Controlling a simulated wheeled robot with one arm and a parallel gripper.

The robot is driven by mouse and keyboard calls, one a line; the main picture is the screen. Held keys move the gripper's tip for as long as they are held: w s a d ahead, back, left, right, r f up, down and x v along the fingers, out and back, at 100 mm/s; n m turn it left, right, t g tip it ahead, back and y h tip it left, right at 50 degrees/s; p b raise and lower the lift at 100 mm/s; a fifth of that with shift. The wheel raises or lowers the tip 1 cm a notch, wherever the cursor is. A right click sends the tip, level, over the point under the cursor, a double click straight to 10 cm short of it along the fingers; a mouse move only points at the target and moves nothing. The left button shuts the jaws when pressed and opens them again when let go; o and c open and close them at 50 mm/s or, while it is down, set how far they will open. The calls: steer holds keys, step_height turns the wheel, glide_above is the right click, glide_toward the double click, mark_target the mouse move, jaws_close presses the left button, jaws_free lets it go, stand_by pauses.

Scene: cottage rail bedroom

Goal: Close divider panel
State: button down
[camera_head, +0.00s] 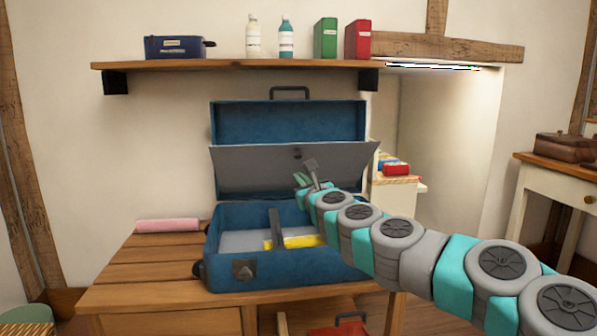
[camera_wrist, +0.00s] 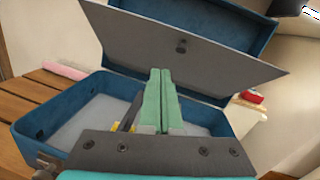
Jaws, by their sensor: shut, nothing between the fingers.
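The grey divider panel (camera_head: 255,168) stands tilted up inside the open blue case (camera_head: 285,255), below the raised blue lid (camera_head: 270,122). In the wrist view the panel (camera_wrist: 150,40) slants above the case's tray, with a small dark knob near its middle. My gripper (camera_head: 306,175) is in front of the panel's right part, over the case. In the wrist view my gripper's green fingers (camera_wrist: 158,75) are together, with nothing between them, pointing toward the panel. I cannot tell whether they touch it. A dark strap and a yellow item (camera_head: 300,241) lie in the case's base.
The case stands on a wooden table (camera_head: 150,265) beside a pink roll (camera_head: 167,225). A wall shelf (camera_head: 230,64) with bottles and boxes is above. A red box (camera_head: 396,168) sits on a small stand at right. The table's left side is mostly clear.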

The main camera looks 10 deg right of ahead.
steer(key=w+d+f+m+h, duration=0.2)
steer(key=d+f+m, duration=0.1)
steer(key=w+r+p, duration=0.1)
steer(key=w+r, duration=0.2)
steer(key=w, duration=0.9)
steer(key=shift+w+a, duration=0.15)
steer(key=shift+w, duration=0.2)
steer(key=shift+r, duration=0.15)
